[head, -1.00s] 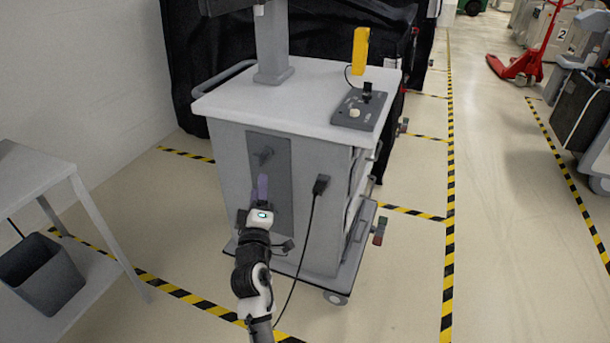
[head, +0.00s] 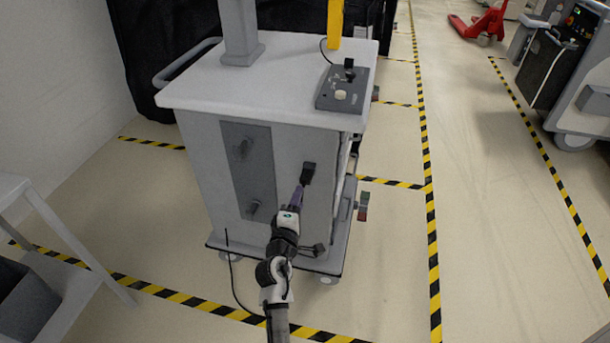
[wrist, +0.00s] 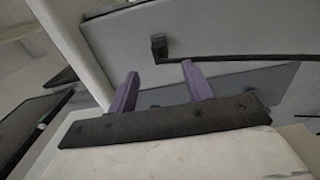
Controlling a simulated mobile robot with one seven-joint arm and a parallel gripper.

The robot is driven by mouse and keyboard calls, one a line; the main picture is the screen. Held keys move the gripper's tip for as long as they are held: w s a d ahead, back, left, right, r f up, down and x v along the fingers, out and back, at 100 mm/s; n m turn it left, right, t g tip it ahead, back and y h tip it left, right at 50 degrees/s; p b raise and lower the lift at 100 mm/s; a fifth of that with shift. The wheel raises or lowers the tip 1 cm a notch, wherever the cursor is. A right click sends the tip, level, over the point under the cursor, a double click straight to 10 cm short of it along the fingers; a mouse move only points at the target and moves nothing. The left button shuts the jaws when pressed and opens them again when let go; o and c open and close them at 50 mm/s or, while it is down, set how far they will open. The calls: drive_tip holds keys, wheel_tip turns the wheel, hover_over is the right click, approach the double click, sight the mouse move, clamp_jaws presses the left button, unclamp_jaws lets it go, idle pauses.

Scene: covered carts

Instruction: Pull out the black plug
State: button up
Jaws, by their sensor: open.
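The black plug (head: 308,173) sits in the front panel of the grey cart (head: 200,160), right of the dark vertical strip. In the wrist view the plug (wrist: 159,47) shows ahead of the purple fingers, with its black cable (wrist: 240,58) running to the right. My gripper (head: 297,197) is just below the plug in the head view. In the wrist view my gripper (wrist: 157,85) is open and empty, its fingers apart and short of the plug. Contact with the plug does not show.
A control box (head: 340,88) and a yellow post (head: 335,22) stand on the cart top. A knob (head: 243,148) sticks out of the dark strip. A side table (head: 75,240) with a dark bin stands at left.

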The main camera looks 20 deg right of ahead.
sight(305, 183)
drive_tip(key=shift+w, duration=0.1)
drive_tip(key=shift+x, duration=4.45)
clamp_jaws()
drive_tip(key=v, duration=0.6)
